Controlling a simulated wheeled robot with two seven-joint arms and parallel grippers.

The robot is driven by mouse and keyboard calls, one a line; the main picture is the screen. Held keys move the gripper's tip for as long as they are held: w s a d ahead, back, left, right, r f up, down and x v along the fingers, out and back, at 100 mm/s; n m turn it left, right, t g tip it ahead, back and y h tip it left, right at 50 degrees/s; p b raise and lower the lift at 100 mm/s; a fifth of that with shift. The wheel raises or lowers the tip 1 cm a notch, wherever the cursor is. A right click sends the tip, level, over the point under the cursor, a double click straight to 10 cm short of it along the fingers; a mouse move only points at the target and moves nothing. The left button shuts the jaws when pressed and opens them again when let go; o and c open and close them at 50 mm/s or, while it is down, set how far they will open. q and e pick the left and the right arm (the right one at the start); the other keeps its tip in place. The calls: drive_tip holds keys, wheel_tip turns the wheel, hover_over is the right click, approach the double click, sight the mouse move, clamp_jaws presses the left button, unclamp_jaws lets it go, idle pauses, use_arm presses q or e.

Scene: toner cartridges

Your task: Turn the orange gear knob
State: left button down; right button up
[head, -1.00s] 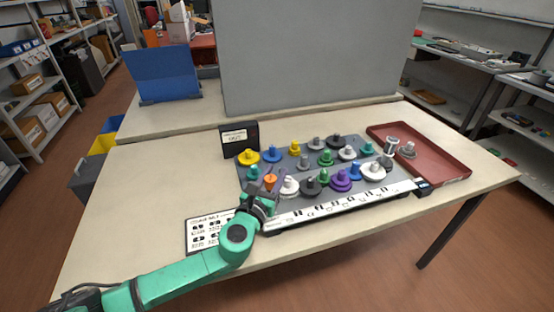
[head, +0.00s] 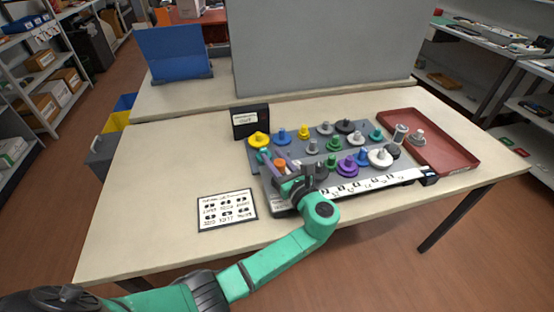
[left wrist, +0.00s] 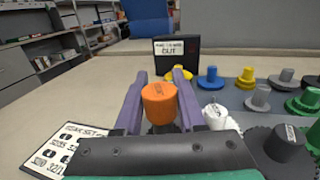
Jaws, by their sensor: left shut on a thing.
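The orange gear knob (left wrist: 160,102) stands at the near left of the grey board, between the two purple fingers of my left gripper (left wrist: 158,100) in the left wrist view. The gripper is shut on it. In the head view my left gripper (head: 280,162) reaches over the board's near left corner, and only a small part of the orange knob (head: 281,164) shows. The grey board (head: 262,183) carries several gear knobs in yellow, blue, grey, green, purple and white. My right gripper is not in view.
A white gear knob (left wrist: 215,115) stands just right of the held knob. A black sign box (head: 251,121) stands behind the board. A printed card (head: 227,210) lies left of my arm. A red tray (head: 445,150) holding grey parts sits at the right. The table's left side is clear.

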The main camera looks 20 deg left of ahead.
use_arm(q)
drive_tip(key=shift+s+a+n+g+y+b, duration=0.15)
drive_tip(key=shift+n+g+y+b, duration=0.15)
drive_tip(key=shift+n+g+y, duration=0.4)
drive_tip(key=shift+s+n+g+y+b, duration=0.1)
drive_tip(key=shift+n+g+y+b, duration=0.3)
drive_tip(key=shift+g, duration=0.4)
drive_tip(key=shift+n, duration=0.3)
drive_tip(key=c, duration=0.5)
unclamp_jaws()
drive_tip(key=shift+a, duration=0.1)
